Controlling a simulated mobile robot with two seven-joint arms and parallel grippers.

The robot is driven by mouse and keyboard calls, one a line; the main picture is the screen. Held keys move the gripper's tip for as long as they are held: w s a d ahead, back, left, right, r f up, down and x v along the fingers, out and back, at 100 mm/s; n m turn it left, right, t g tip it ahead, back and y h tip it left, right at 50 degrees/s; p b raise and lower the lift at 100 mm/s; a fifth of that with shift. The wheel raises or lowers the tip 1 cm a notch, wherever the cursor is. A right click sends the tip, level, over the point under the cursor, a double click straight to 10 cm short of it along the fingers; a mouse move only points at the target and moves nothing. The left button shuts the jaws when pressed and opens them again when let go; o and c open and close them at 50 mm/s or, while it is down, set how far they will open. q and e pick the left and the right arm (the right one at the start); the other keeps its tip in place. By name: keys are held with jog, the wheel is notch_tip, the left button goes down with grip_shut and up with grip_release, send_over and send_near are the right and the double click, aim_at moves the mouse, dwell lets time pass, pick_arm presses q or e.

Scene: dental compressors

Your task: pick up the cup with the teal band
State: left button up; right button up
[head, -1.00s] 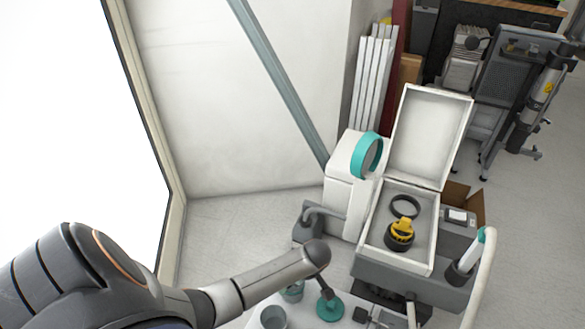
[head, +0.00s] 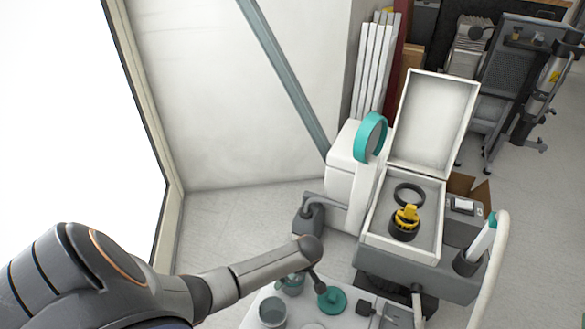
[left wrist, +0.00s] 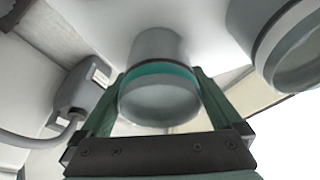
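The cup with the teal band (left wrist: 158,92) stands between the two green fingers of my left gripper (left wrist: 159,74) in the left wrist view. The fingers are spread wide, one on each side of the cup at the band. They lie very close to its wall, and I cannot tell whether they touch it. In the head view the cup (head: 292,286) is on the white tabletop (head: 255,311), partly hidden by my left forearm, which also hides most of the left gripper. My right gripper is not in view.
A second grey cup (head: 272,313) stands close by, and shows at right in the left wrist view (left wrist: 285,45). A teal disc (head: 331,299) lies beside the banded cup. An open white box (head: 440,225) holds a black and yellow part (head: 405,222).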

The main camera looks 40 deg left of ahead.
pick_arm(q)
jog(key=c, duration=1.1)
jog(key=shift+r, duration=0.15)
